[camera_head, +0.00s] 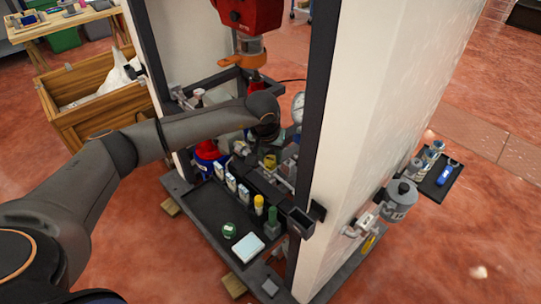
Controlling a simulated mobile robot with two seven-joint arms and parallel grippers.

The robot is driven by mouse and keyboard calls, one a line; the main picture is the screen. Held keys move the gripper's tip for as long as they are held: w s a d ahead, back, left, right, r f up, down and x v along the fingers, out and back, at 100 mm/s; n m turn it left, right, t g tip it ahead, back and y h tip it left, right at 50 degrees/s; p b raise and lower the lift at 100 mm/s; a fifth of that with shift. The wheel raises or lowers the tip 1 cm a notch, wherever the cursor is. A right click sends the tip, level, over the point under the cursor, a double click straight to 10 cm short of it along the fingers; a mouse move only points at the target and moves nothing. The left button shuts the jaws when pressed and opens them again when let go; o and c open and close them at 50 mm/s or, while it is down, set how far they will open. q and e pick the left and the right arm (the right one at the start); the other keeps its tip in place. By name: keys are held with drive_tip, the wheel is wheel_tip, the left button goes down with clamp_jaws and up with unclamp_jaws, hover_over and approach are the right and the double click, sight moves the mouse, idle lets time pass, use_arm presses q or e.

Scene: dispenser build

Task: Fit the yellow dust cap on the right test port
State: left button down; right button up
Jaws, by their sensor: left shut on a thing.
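My left arm reaches in from the left to the dark frame of the dispenser, and its wrist bends down there. My left gripper (267,150) is low among the fittings, mostly hidden by the wrist. It is shut on a small yellow piece, which looks like the yellow dust cap (270,161). The view is too small and crowded to make out the right test port or whether the cap touches it. My right gripper is not in view.
A black tray (208,215) in front holds white cartons, a yellow-topped bottle (259,203), a green bottle (272,222) and a pale box (248,247). A red unit (250,14) hangs above. A dark post (319,120) and white panel (375,110) stand right.

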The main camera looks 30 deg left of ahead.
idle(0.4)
use_arm(q)
drive_tip(key=shift+c, duration=0.2)
unclamp_jaws()
drive_tip(key=shift+r, duration=0.1)
idle(0.3)
drive_tip(key=shift+r+p, duration=2.1)
drive_tip(key=shift+r, duration=0.9)
